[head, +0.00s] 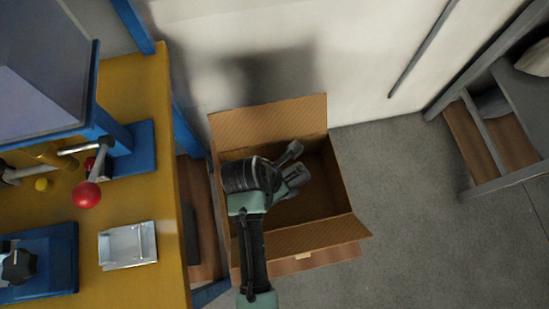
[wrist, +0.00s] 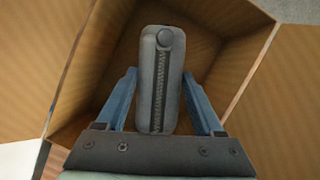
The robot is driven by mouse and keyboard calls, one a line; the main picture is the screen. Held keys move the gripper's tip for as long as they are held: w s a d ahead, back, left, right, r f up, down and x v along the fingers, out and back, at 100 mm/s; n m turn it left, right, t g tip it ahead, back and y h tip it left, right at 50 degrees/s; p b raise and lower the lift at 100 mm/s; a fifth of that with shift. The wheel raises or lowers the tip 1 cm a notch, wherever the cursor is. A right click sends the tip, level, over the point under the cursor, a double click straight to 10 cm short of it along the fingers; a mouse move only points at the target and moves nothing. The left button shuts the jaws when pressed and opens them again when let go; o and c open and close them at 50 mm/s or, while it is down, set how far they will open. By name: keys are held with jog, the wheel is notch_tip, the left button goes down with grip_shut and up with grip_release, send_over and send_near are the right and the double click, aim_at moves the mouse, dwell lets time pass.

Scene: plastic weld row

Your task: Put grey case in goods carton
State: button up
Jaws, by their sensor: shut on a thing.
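The goods carton (head: 318,246) is an open brown cardboard box with its flaps spread, standing against the wall in the head view. Its inside also fills much of the wrist view (wrist: 95,75). My gripper (wrist: 163,95) is over the carton's opening, its blue fingers shut on the grey case. The grey case (wrist: 147,75) is a rounded oblong with a dark zip-like strip down its middle and a round knob at one end. In the head view my wrist hides most of the grip and part of the carton's inside.
A yellow workbench (head: 165,190) stands left of the carton, with a blue machine, a red-knobbed lever (head: 87,195) and a metal tray (head: 127,246) on it. A grey-framed rack (head: 500,150) stands at the right. The grey floor between carton and rack is clear.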

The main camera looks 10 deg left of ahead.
jog(key=shift+w+a+f+b, duration=0.1)
jog(key=shift+f+b, duration=0.1)
jog(key=shift+f, duration=0.3)
jog(key=shift+w+a+f+b, duration=0.1)
jog(key=shift+f+b, duration=0.1)
jog(key=shift+f, duration=0.25)
notch_tip(320, 180, down, 10)
jog(key=b, duration=0.3)
jog(key=shift+r, duration=0.35)
jog(key=o, duration=1.6)
jog(key=shift+c, duration=0.2)
